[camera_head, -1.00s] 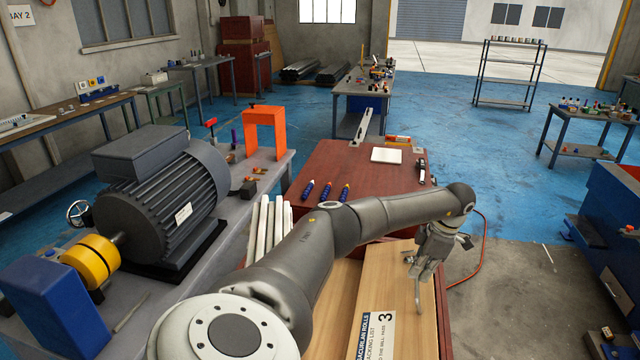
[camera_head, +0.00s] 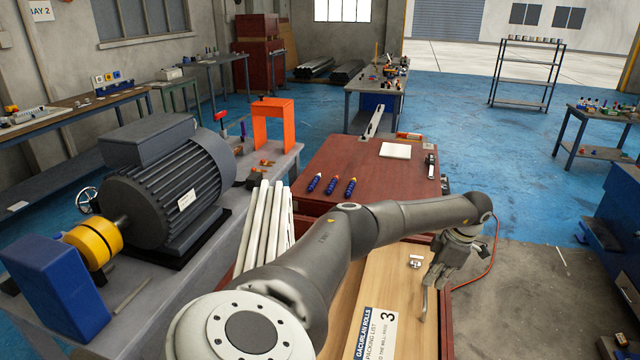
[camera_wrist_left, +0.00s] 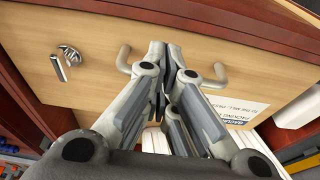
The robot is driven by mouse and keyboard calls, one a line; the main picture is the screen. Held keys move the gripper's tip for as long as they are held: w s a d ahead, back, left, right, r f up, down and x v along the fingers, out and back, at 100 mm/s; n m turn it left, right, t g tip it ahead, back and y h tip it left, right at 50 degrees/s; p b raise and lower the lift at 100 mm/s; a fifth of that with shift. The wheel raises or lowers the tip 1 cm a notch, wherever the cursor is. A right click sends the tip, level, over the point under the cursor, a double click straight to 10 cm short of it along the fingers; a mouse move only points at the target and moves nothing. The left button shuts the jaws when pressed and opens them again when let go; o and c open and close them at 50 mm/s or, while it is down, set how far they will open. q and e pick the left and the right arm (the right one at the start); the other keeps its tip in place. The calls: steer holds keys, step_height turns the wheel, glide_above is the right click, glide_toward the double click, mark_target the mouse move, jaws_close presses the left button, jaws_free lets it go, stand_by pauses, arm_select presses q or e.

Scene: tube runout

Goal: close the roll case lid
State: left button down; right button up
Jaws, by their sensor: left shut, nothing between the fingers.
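The roll case lid (camera_head: 388,285) is a pale wooden panel with a packing-list label (camera_head: 375,333) marked 3. It lies in a red-brown case, and the wrist view shows it too (camera_wrist_left: 95,70). A metal bar handle (camera_head: 424,302) and a small latch (camera_head: 415,262) are on it. My left gripper (camera_head: 431,280) is over the lid beside the handle. In the left wrist view the gripper (camera_wrist_left: 163,52) is shut and empty, between the handle's two visible ends (camera_wrist_left: 123,62). The fingers hide the handle's middle; contact is unclear. My right gripper is out of view.
White rolls (camera_head: 266,222) lie left of the lid, partly behind my arm. A red-brown cabinet top (camera_head: 360,168) with several small items is beyond. A motor (camera_head: 165,175) stands on the left bench. Open concrete floor (camera_head: 530,300) is to the right.

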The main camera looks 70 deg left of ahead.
arm_select(q)
steer(key=shift+s+r, duration=0.1)
steer(key=w+d+r, duration=0.5)
steer(key=w+r, duration=0.2)
steer(key=r, duration=0.2)
steer(key=shift+d+r, duration=0.15)
steer(key=shift+r, duration=0.1)
